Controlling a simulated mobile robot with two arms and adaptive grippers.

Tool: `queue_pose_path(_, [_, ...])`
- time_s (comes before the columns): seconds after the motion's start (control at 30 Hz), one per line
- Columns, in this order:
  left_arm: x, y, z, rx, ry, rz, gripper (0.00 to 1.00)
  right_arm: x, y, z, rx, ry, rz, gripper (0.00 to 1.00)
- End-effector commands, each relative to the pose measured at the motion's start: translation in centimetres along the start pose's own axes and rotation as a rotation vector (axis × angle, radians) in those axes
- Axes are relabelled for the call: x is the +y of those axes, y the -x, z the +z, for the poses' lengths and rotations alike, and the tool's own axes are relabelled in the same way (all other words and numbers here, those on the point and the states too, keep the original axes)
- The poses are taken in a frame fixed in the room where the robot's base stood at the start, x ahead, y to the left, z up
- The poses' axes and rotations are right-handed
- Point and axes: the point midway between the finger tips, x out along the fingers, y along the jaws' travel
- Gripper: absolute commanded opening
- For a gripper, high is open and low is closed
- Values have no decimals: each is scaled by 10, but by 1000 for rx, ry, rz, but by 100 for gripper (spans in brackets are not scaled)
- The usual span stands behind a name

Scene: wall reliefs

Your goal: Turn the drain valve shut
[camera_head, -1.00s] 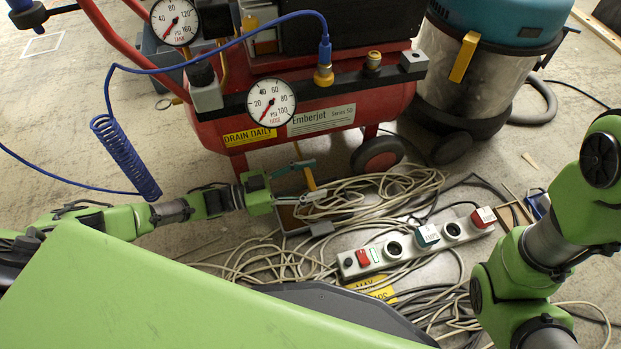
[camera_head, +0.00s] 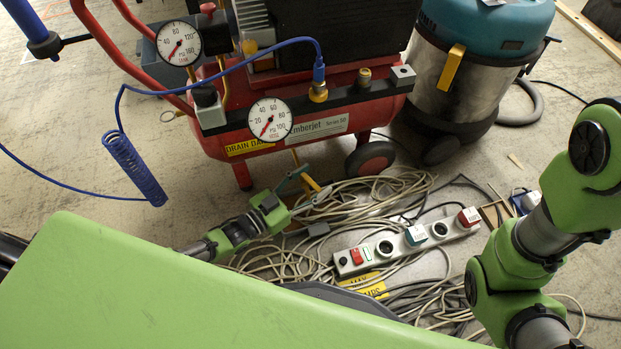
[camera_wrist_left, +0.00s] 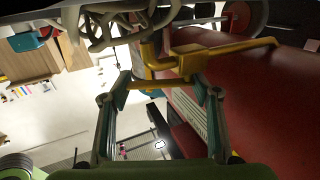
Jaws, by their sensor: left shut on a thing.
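The drain valve (camera_head: 312,184) is a small yellow fitting low under the red compressor tank. In the left wrist view the yellow valve (camera_wrist_left: 195,60) shows larger, with a pipe running right along the red tank. My left gripper (camera_head: 306,187) reaches it from the lower left, its fingers on either side of the valve's yellow part. It is shut on the valve, and the fingers (camera_wrist_left: 160,90) show in the left wrist view with a gap between them. The exact contact is partly hidden. My right arm is at the right, its gripper out of view.
The red compressor (camera_head: 330,115) carries two gauges and a blue coiled hose (camera_head: 135,170). Tangled cables (camera_head: 370,195) and a power strip (camera_head: 405,242) lie on the floor beside my gripper. A vacuum cleaner (camera_head: 470,85) stands at the back right. Floor at the left is mostly clear.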

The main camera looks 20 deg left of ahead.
Motion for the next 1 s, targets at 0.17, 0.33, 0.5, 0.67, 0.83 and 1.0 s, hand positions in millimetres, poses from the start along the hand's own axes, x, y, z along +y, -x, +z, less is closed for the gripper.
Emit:
queue_pose_path(0.17, [0, -1, -1, 3, -1, 1, 18, 0, 2, 2, -5, 0, 0, 28])
queue_pose_path(0.33, [0, -1, -1, 3, 0, 2, 74, 0, 2, 1, -3, 0, -1, 28])
queue_pose_path(0.5, [0, -1, 0, 2, 0, 2, 74, 0, 1, 1, -1, 1, -2, 28])
queue_pose_path(0.67, [0, 1, 0, 1, 0, 2, 74, 0, -1, -2, 7, 1, -3, 28])
queue_pose_path(0.83, [0, 21, 1, -2, 1, 1, 74, 0, 0, -1, 5, 1, -2, 28])
queue_pose_path(1.0, [0, 57, 1, -2, 1, 2, 74, 0, 0, -1, 4, 1, -2, 28])
